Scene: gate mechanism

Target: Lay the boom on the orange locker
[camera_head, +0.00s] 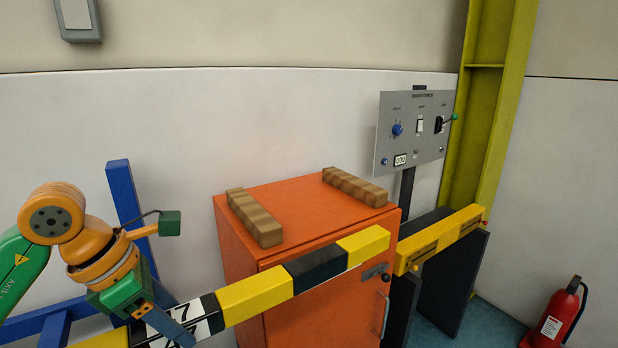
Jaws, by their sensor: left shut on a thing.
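The boom (256,293) is a long bar with yellow and black bands. It runs from the lower left up to the right, and its right end overlaps the orange locker's front in the picture. The orange locker (300,205) stands in the middle, with two wooden blocks on top, one at the left (254,217) and one at the right (354,187). My left gripper (170,322) is shut on the boom at a white section with black markings, left of the locker. Its fingers partly hide that section. My right gripper is out of view.
A yellow bracket (440,238) on dark posts stands right of the locker, below a grey control panel (412,128). A blue frame (125,195) stands at the left behind my arm. A red fire extinguisher (553,315) is at the lower right. The locker top between the blocks is clear.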

